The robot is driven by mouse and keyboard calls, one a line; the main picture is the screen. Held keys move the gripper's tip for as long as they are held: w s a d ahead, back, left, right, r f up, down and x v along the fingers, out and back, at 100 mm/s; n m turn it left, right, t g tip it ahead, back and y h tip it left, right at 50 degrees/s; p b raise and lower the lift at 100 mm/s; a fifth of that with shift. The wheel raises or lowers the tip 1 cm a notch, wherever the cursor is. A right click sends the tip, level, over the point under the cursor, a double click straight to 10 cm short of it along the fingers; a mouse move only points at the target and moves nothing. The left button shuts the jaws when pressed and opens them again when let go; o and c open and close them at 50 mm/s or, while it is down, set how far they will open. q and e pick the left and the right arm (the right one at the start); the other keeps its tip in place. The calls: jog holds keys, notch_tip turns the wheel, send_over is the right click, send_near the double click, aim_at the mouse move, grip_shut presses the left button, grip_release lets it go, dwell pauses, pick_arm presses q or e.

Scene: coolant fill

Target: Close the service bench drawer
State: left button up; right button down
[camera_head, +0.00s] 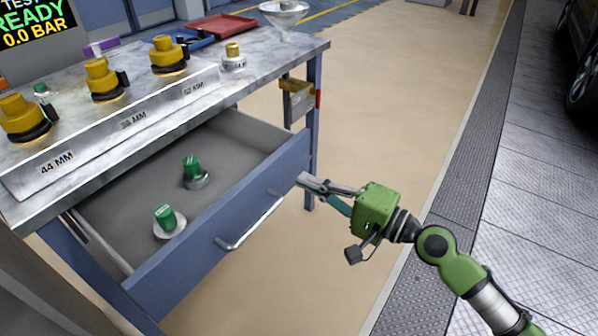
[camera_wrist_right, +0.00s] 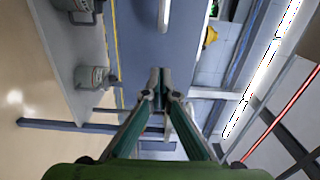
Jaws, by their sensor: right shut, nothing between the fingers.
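The service bench drawer (camera_head: 215,235) is pulled out, with its blue front and silver handle (camera_head: 250,224) facing the open floor. Two green-topped pieces, one nearer (camera_head: 166,219) and one farther (camera_head: 194,171), stand inside on its grey floor. My right gripper (camera_head: 305,181) is shut and empty, its fingertips at the far right end of the drawer front. In the right wrist view the fingertips (camera_wrist_right: 160,75) overlap the blue drawer front (camera_wrist_right: 137,45), below the handle (camera_wrist_right: 164,14). I cannot tell whether they touch it. My left gripper is not in view.
The bench top (camera_head: 133,77) carries several yellow-capped adapters on a marked block, a red tray (camera_head: 220,27) and a funnel (camera_head: 284,13). A small box (camera_head: 297,100) hangs by the bench leg. The floor right of the bench is clear; a car stands far right.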

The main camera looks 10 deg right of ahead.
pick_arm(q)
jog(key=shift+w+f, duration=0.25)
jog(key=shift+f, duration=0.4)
pick_arm(e)
jog(key=shift+x, duration=1.4)
